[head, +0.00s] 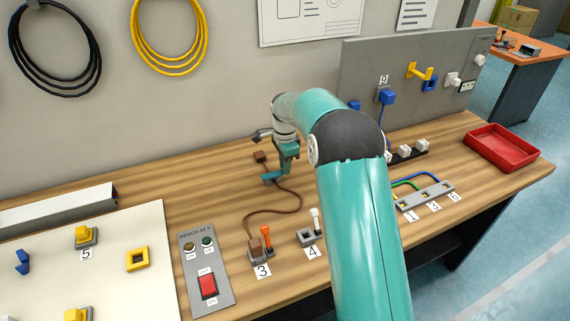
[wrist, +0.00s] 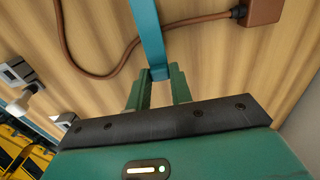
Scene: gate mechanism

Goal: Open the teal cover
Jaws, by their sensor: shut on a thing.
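A narrow teal bar (wrist: 151,35), which looks like the teal cover or part of it, runs up out of the wrist view from between my fingertips. It also shows in the head view (head: 271,179), low over the bench. My gripper (wrist: 160,82) is shut on its near end. In the head view my gripper (head: 283,172) is over the back middle of the bench, beyond station 3. How the bar is joined to anything is hidden.
A brown cable (head: 298,202) runs across the wood close to my gripper, from a small brown box (head: 260,156) to station 3. An orange lever (head: 266,236) and a white lever (head: 315,219) stand in front. A switch panel (head: 206,268) lies left; a red tray (head: 502,148) right.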

